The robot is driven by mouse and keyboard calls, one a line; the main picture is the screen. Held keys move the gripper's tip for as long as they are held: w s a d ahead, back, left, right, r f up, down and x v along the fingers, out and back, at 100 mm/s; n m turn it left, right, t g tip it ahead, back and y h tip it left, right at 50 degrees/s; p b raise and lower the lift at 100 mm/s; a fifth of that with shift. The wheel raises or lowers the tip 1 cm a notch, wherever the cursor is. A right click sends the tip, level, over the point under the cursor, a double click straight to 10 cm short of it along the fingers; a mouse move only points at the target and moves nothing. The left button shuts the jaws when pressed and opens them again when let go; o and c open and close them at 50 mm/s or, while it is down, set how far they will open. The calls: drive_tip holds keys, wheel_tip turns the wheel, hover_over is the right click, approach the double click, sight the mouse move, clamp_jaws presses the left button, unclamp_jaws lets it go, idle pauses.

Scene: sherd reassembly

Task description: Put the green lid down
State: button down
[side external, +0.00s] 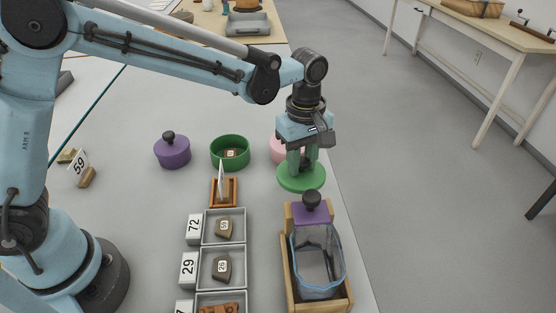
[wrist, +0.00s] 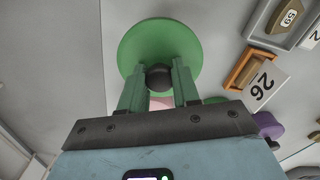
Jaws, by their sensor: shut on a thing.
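The green lid (side external: 301,177) is a round disc with a dark knob. My gripper (side external: 302,162) is shut on the knob, and the lid hangs below the fingers near the table's right edge. In the wrist view my gripper (wrist: 159,80) has its two green fingers on either side of the dark knob, with the green lid (wrist: 158,42) beyond. A round green open container (side external: 230,152) with a numbered sherd inside stands to the left. I cannot tell the exact gap between lid and table.
A pink container (side external: 280,149) stands partly hidden behind my gripper. A purple lidded container (side external: 172,150) is at the left. Grey trays (side external: 222,242) with numbered sherds line the middle.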

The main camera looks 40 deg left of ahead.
sight(301, 173)
drive_tip(key=shift+f, duration=3)
drive_tip(key=shift+f, duration=0.15)
drive_tip(key=c, duration=0.8)
unclamp_jaws()
